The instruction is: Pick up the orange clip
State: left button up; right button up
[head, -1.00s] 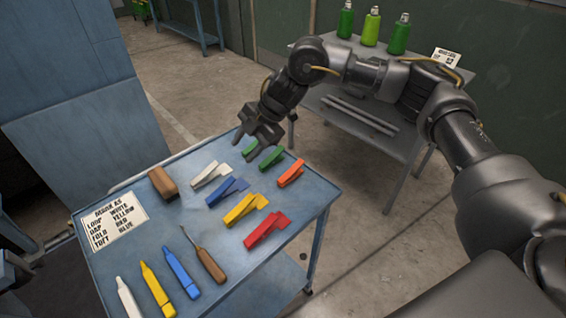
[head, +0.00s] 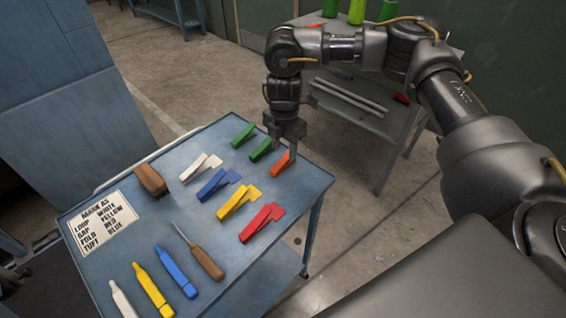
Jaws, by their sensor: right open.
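The orange clip (head: 280,166) lies near the far right corner of the blue table (head: 318,181), and its far end is partly hidden by my right gripper. My right gripper (head: 284,149) points down right over the clip. Its jaws are open, with the fingertips at the clip's far end. I cannot tell whether they touch it. My left gripper is not in view.
Green clips (head: 243,135) lie left of the orange one, with white (head: 200,167), blue (head: 218,185), yellow (head: 238,203) and red (head: 261,222) clips nearer.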

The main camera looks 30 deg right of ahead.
aim_at(284, 159)
jog(key=shift+f+p, duration=0.8)
jog(key=shift+f, duration=1.85)
jog(key=c, duration=0.9)
jog(key=shift+a, duration=0.1)
jog(key=shift+r, duration=0.1)
jog(key=shift+r+b, duration=0.4)
jog(key=shift+r, duration=0.1)
jog(key=s+a+r+b, duration=0.1)
jog(key=s+a+r, duration=0.2)
jog(key=r, duration=0.1)
jog(key=s+a+r+b, duration=0.1)
jog(key=s+a+r, duration=0.2)
jog(key=r, duration=0.1)
jog(key=s+a+r+b, duration=0.1)
jog(key=s+a+r, duration=0.3)
